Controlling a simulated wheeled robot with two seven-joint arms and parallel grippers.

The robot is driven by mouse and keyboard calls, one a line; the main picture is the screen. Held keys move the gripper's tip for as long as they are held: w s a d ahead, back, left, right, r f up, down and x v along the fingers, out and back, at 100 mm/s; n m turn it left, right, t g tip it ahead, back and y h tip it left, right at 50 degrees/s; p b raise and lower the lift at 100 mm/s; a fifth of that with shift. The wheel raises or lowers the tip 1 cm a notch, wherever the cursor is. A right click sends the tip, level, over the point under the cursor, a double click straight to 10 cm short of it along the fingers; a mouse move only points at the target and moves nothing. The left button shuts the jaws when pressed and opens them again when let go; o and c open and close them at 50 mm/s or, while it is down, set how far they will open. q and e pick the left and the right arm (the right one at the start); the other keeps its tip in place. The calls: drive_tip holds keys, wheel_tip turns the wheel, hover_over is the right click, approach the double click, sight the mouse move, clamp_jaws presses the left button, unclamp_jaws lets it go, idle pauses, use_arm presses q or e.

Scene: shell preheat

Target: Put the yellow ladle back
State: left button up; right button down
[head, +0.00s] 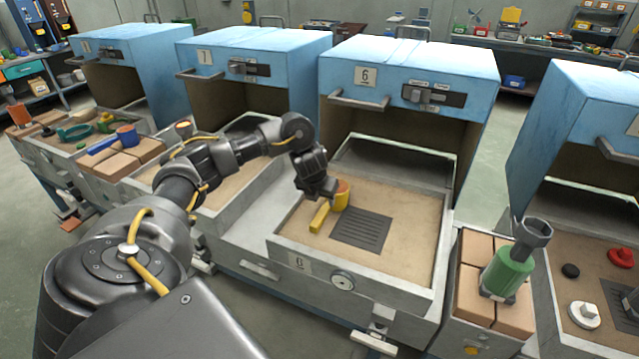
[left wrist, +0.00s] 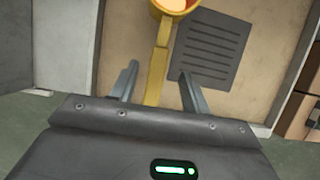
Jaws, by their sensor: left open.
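The yellow ladle (head: 319,218) lies on the sandy floor of the open drawer (head: 411,214) marked 6, beside the dark grate (head: 362,229). Its cup, orange inside, is at the far end and its handle points toward the drawer front. In the left wrist view the ladle handle (left wrist: 153,86) runs between the two fingers of my left gripper (left wrist: 158,70), with a gap on each side. In the head view my left gripper (head: 322,192) is low over the ladle and partly hides it. My right gripper does not show.
Blue furnace hoods (head: 408,72) stand behind the drawers. A green-handled tool (head: 508,272) stands on bricks to the right. Bricks and tools crowd the left.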

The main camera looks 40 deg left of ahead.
use_arm(q)
drive_tip(key=p+v, duration=0.1)
drive_tip(key=v, duration=0.2)
drive_tip(key=shift+r, duration=0.1)
drive_tip(key=shift+s+r, duration=0.25)
drive_tip(key=shift+r, duration=0.2)
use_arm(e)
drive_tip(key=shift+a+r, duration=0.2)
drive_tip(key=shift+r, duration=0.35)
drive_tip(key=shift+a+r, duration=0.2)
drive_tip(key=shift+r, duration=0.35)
use_arm(q)
drive_tip(key=shift+d, duration=0.1)
